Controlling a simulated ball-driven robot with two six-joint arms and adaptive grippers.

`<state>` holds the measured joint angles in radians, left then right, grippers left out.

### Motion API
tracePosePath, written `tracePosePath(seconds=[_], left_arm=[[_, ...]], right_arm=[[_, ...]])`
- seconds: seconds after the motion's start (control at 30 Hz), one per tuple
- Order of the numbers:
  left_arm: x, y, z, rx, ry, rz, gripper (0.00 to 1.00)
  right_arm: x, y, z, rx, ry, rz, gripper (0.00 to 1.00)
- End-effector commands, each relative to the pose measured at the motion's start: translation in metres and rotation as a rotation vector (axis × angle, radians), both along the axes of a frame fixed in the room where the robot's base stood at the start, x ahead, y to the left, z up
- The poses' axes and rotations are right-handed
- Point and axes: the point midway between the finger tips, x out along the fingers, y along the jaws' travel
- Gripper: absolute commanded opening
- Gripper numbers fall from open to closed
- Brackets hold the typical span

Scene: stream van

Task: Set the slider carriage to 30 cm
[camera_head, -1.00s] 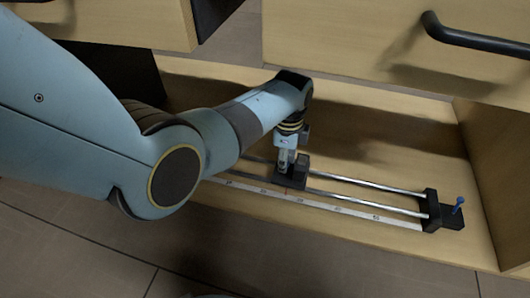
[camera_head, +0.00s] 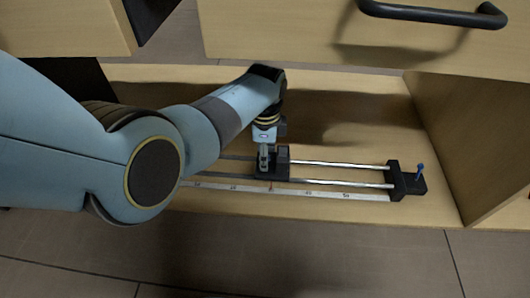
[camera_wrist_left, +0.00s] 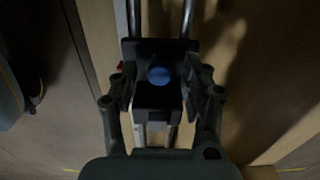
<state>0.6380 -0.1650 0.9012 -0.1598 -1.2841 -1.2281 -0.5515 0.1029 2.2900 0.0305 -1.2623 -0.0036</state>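The black slider carriage (camera_head: 281,160) sits on two metal rails (camera_head: 335,165) inside the wooden compartment. My left gripper (camera_head: 264,160) points down at it. In the left wrist view, the gripper's fingers (camera_wrist_left: 160,92) are on both sides of the carriage's black block (camera_wrist_left: 158,97), closed in on it; a blue disc shows on top. A small red pointer (camera_head: 270,184) is at the carriage's front edge, about level with a number mark on the white scale (camera_head: 325,194). The digits are too small to read surely. My right gripper is out of view.
A black end block (camera_head: 405,182) with a blue knob (camera_head: 420,168) closes the rails at the right. A wooden side wall (camera_head: 470,140) stands beyond it. A drawer front with a black handle (camera_head: 432,14) is above. The rails right of the carriage are clear.

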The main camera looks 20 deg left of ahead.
Motion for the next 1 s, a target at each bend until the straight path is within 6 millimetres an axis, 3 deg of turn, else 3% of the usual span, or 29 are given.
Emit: tracePosePath(seconds=[0.27,0.7,1.0], left_arm=[[0.0,0.0,0.003,0.0,0.0,0.0,0.48],[0.001,0.0,0.065,0.0,-0.002,0.0,0.48],[0.0,0.0,0.075,0.0,0.001,0.0,0.48]], right_arm=[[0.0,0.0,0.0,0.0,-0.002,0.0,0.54],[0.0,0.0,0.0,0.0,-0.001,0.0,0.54],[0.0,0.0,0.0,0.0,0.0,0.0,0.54]])
